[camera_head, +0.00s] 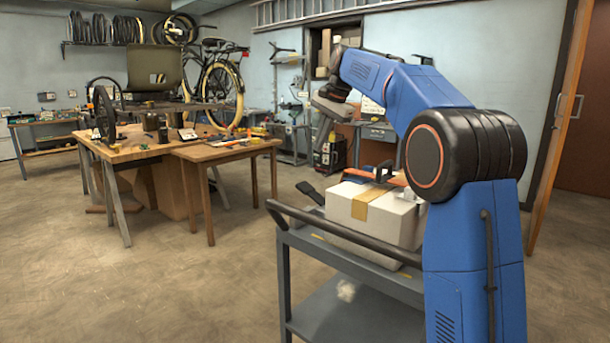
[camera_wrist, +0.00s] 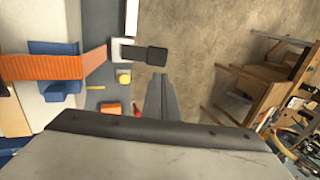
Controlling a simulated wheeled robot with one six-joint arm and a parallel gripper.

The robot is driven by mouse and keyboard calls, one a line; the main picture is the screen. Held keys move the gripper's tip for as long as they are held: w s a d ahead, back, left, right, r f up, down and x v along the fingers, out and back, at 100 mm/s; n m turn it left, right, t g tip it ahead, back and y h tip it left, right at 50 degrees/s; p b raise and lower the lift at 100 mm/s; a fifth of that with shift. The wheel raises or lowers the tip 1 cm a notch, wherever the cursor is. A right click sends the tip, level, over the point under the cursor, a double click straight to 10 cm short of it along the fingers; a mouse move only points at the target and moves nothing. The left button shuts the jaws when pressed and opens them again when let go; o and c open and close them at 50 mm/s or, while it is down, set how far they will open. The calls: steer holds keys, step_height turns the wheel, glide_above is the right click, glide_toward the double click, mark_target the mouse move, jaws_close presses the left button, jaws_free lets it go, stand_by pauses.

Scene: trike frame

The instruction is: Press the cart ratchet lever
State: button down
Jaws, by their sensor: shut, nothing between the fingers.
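The ratchet lever is a black handle (camera_wrist: 147,54) on a pale metal buckle (camera_wrist: 122,50), joined to an orange strap (camera_wrist: 60,65) in the wrist view. In the head view the black lever (camera_head: 309,191) sticks out to the left beside the white box (camera_head: 385,217) on the cart (camera_head: 285,239). My gripper (camera_wrist: 160,80) is shut and empty. In the wrist view its fingertips appear just below the lever's end in the picture, apart from it. In the head view my gripper (camera_head: 323,132) hangs above the cart; its tips are hard to make out.
A blue corner piece (camera_wrist: 55,48) sits under the strap. Small yellow and orange items lie on the cart near the buckle. The cart's dark handrail (camera_head: 340,236) runs along its front. A wooden workbench (camera_head: 140,150) stands at left, with bare floor between.

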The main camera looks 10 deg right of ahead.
mark_target(302, 183)
steer(key=shift+f, duration=0.1)
steer(key=x, duration=1.3)
steer(key=shift+w+a+f, duration=0.1)
steer(key=shift+f, duration=0.3)
steer(key=shift+w+a+f+g+h, duration=0.4)
steer(key=shift+w+f+g, duration=0.1)
steer(key=shift+g, duration=0.1)
steer(key=shift+w+f, duration=0.1)
steer(key=shift+f, duration=0.15)
steer(key=shift+w+a+f, duration=0.25)
steer(key=shift+w+f, duration=0.05)
steer(key=shift+f, duration=0.4)
steer(key=shift+w+a+f, duration=0.25)
steer(key=shift+w+f, duration=0.05)
steer(key=shift+f, duration=0.45)
steer(key=shift+x, duration=1)
steer(key=shift+f, duration=0.15)
